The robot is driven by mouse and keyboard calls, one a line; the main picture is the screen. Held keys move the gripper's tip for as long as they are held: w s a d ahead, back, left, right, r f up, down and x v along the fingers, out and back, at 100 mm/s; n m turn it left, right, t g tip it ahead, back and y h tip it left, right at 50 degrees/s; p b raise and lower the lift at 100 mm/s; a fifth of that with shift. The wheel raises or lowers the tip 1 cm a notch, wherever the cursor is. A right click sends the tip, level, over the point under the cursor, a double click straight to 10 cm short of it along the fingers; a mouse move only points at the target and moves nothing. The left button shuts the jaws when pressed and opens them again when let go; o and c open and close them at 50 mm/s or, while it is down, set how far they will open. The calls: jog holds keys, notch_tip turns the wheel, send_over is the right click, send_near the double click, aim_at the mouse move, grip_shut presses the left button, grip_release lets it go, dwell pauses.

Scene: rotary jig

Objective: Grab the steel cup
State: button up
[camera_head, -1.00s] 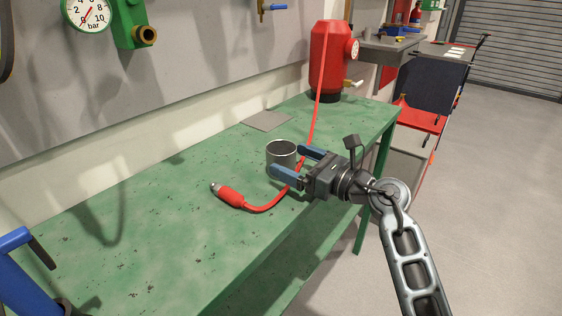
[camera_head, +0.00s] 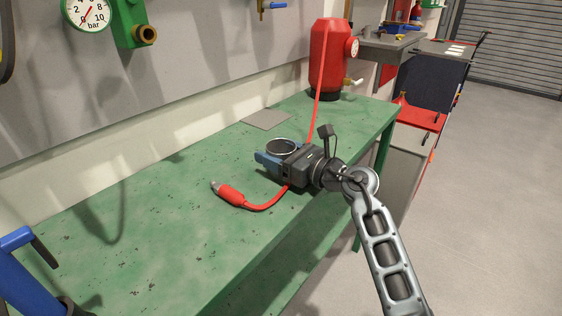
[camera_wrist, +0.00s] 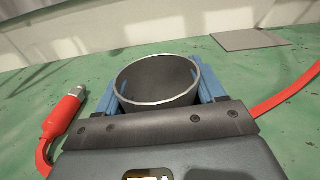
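The steel cup (camera_head: 282,146) stands upright on the green workbench, and its rim and dark inside show. It also shows in the wrist view (camera_wrist: 158,84), between the two blue fingers. My gripper (camera_head: 273,156) is at the cup, with one finger on each side of it. The fingers are spread about the cup's width apart, so the gripper looks open around it. Contact between the fingers and the cup's wall cannot be made out. The gripper body hides the cup's lower part.
A red hose with a red-handled connector (camera_head: 230,195) lies on the bench (camera_head: 150,235) just in front of the cup. The hose runs behind my gripper to a red tank (camera_head: 325,62). A flat grey plate (camera_head: 266,119) lies behind the cup.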

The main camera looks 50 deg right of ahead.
jog(key=c, duration=0.6)
jog(key=shift+o, duration=0.2)
